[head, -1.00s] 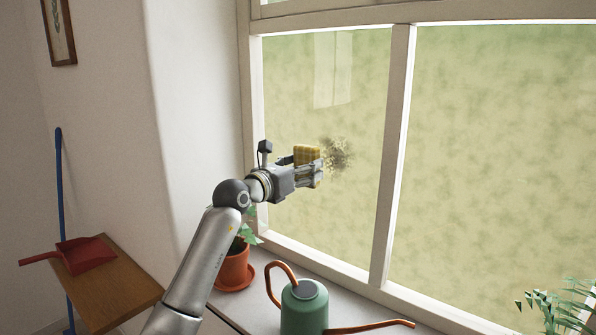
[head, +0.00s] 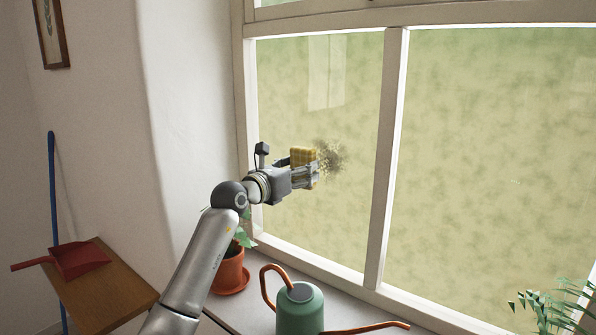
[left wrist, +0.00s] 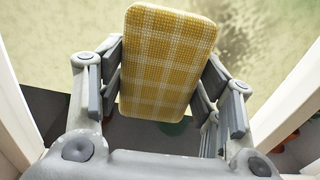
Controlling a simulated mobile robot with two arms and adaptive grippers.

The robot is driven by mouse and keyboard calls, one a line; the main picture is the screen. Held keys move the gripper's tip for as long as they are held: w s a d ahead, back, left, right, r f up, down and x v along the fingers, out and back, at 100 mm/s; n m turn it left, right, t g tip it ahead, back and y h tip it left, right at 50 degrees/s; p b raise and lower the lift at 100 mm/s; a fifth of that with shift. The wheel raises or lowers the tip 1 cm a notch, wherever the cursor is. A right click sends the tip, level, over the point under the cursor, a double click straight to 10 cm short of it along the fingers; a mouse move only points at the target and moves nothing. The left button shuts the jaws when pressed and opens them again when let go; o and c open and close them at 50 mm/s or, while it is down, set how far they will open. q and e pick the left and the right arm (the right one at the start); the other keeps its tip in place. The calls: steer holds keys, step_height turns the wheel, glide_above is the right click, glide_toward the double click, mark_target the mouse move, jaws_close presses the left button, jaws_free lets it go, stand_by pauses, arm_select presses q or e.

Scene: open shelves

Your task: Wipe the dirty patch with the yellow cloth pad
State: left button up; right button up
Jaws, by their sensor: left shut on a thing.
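The yellow checked cloth pad (head: 303,157) is held between the fingers of my left gripper (head: 312,174), in front of the left window pane. In the left wrist view the pad (left wrist: 168,62) fills the space between the shut fingers of the gripper (left wrist: 160,90). The dirty patch (head: 332,157) is a dark speckled smudge on the glass, just right of the pad in the head view. The pad and gripper hide its left edge. I cannot tell whether the pad touches the glass. My right gripper is not in view.
A green watering can (head: 299,310) with orange handle and spout stands on the windowsill (head: 345,303). A potted plant (head: 229,272) sits below my left arm. A white window bar (head: 388,150) divides the panes. A red dustpan (head: 78,259) lies on a wooden surface (head: 110,290) at left.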

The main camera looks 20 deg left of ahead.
arm_select(q)
steer(key=shift+w+d, duration=0.2)
steer(key=shift+w, duration=0.25)
